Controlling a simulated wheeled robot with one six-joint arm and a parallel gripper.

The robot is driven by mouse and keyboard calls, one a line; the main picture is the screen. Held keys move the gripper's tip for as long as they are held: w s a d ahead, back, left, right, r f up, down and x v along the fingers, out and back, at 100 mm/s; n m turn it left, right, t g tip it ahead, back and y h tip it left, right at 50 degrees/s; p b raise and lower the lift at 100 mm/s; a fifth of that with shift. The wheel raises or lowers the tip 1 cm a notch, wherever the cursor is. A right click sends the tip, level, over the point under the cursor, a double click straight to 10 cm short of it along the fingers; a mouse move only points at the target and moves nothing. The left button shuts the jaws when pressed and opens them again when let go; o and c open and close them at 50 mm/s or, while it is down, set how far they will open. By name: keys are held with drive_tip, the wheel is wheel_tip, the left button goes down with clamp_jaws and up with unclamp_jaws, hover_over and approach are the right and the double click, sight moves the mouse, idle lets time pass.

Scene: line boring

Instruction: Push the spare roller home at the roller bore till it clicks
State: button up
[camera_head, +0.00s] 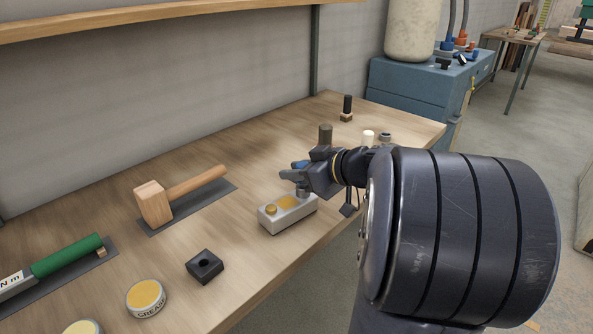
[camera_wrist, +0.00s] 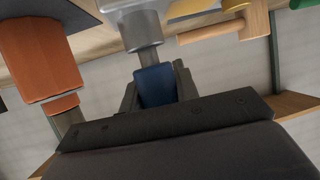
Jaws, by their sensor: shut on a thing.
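My gripper (camera_head: 296,174) is over the right end of a light grey block with a brass-coloured top plate (camera_head: 287,213), which stands near the bench's front edge. It is shut on the spare roller, whose blue part (camera_wrist: 155,87) sits between the fingers in the wrist view. In the head view a short grey piece (camera_head: 302,191) shows under the fingers at the block. The roller bore is hidden, so how deep the roller sits cannot be told.
A mallet (camera_head: 155,203) lies left on a dark mat. A black block with a hole (camera_head: 205,266), a grease tin (camera_head: 146,298) and a green-handled tool (camera_head: 68,255) are nearer. The bench middle is clear.

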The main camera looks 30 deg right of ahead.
drive_tip(key=shift+f+b, duration=0.8)
drive_tip(key=shift+b, duration=0.3)
drive_tip(key=o, duration=1)
drive_tip(key=shift+o, duration=0.2)
drive_tip(key=shift+r, duration=0.1)
drive_tip(key=b+v, duration=0.1)
drive_tip(key=v, duration=0.7)
drive_tip(key=shift+p+x, duration=0.6)
drive_tip(key=shift+x, duration=3.45)
